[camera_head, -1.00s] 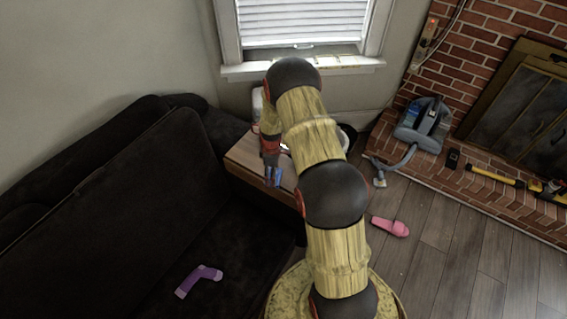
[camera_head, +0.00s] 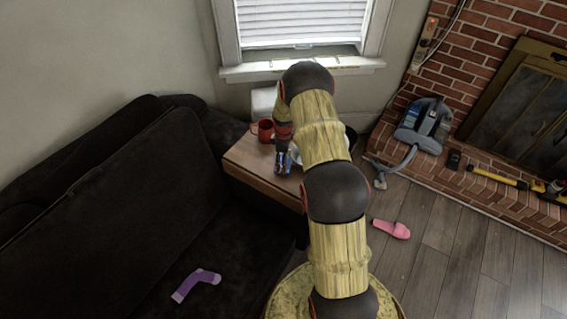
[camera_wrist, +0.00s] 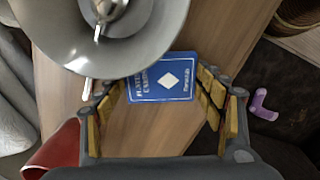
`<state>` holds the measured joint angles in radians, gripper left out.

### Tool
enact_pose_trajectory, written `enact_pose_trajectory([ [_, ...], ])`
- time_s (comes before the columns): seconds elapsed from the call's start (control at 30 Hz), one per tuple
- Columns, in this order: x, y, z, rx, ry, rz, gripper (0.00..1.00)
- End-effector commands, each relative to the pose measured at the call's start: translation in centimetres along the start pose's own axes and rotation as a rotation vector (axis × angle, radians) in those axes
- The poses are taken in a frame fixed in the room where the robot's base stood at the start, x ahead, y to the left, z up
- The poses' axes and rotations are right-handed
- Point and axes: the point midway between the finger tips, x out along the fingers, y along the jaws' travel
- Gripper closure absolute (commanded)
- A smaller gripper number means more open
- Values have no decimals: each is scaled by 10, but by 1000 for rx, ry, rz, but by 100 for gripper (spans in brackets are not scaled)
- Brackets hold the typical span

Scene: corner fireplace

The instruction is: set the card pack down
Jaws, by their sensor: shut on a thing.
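The blue card pack (camera_wrist: 163,82), with a white diamond and white lettering on its face, is between the fingers of my gripper (camera_wrist: 157,86) in the wrist view. The gripper is shut on it. In the head view my gripper (camera_head: 283,164) is over the wooden side table (camera_head: 255,171), near its front edge, with a bit of blue at its tip. The tabletop also shows below the pack in the wrist view (camera_wrist: 150,130). I cannot tell whether the pack touches the wood.
A grey metal bowl or dish (camera_wrist: 60,45) is close beside the pack. A dark sofa (camera_head: 130,210) with a purple sock (camera_head: 196,284) adjoins the table. Bare wood shows at the table's front left.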

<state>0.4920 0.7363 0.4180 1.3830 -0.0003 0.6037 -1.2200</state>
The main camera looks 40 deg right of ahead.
Motion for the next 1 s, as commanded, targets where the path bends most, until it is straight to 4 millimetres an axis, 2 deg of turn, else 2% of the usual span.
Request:
enact_pose_trajectory([
  [0.13,4,0,0,0,0,-1,57],
  [0.17,4,-1,0,0,0,-1,30],
  [0.47,4,-1,0,0,0,-1,13],
  [0.83,1,0,0,0,0,-1,13],
  [1.0,-19,0,0,0,0,1,13],
])
